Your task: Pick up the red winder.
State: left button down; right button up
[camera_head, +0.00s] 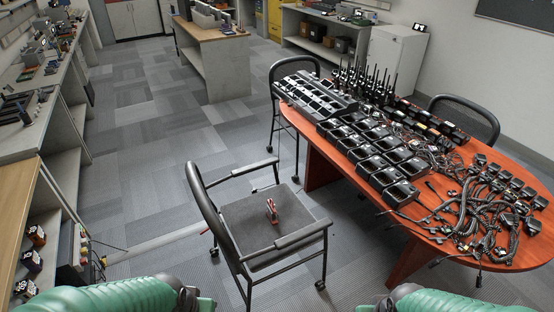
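A small red object, which looks like the red winder (272,211), rests on the grey seat of the black-framed chair (245,222) in the middle of the view. It has dark and pale parts, too small to make out. My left gripper (203,302) shows only partly at the bottom edge, in front of the chair and apart from the winder. My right gripper (368,306) is also mostly cut off at the bottom edge, to the right of the chair. I cannot tell whether either gripper is open or shut.
An oval wooden table (420,256) at the right carries chargers, radios and tangled cables. Two more chairs stand around it. A long workbench (52,112) runs along the left. A wooden-topped desk (208,33) stands at the back. The carpet (150,150) between them is clear.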

aim_at(271, 212)
jog(key=u, duration=0.4)
jog(key=i+l+u, duration=0.1)
jog(key=i+u, duration=0.3)
jog(key=i+l+u, duration=0.25)
jog(key=i+u, duration=0.15)
jog(key=i, duration=0.15)
jog(key=i+l, duration=0.4)
jog(key=i, duration=0.2)
